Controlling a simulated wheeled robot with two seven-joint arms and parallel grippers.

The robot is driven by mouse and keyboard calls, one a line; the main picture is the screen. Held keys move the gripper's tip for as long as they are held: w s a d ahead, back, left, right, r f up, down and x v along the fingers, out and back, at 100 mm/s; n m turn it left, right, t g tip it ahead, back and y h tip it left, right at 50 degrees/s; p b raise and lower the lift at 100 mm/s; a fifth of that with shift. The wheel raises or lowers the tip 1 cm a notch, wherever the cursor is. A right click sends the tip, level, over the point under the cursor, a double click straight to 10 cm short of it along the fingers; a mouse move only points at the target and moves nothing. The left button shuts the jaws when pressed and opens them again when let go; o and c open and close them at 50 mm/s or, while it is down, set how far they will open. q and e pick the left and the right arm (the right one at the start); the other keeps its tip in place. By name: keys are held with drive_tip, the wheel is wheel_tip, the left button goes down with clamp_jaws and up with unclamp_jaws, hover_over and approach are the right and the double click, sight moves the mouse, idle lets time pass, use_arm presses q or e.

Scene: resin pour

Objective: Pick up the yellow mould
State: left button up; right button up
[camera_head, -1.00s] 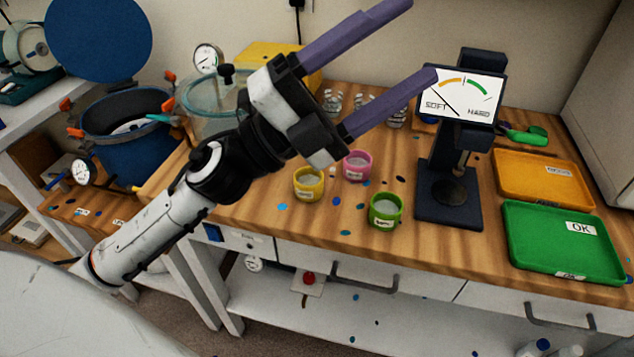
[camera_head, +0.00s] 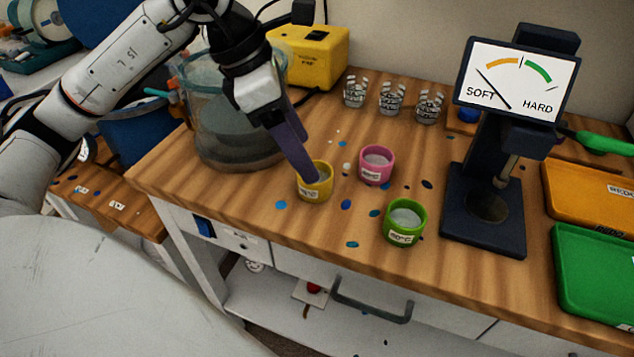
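The yellow mould (camera_head: 317,192), a small labelled cup, stands upright on the wooden bench, left of the pink mould (camera_head: 376,166) and the green mould (camera_head: 404,222). My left gripper (camera_head: 312,176) points down at the yellow mould from the upper left. Its purple fingers overlap each other in this view, and a fingertip covers part of the mould's rim. The gap between the fingers is hidden, so I cannot tell whether they grip the mould. My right gripper is not in view.
A glass chamber (camera_head: 225,140) stands close behind and left of my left gripper. The soft/hard tester (camera_head: 484,225) stands to the right, beside the orange tray (camera_head: 595,196) and green tray (camera_head: 592,268). Several clear cups (camera_head: 391,100) stand at the back. Coloured spots dot the bench.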

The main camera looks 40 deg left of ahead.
sight(318, 192)
use_arm(q)
drive_tip(key=x, duration=0.7)
drive_tip(key=shift+d, duration=0.1)
drive_tip(key=c, duration=1.1)
drive_tip(key=shift+c, duration=0.2)
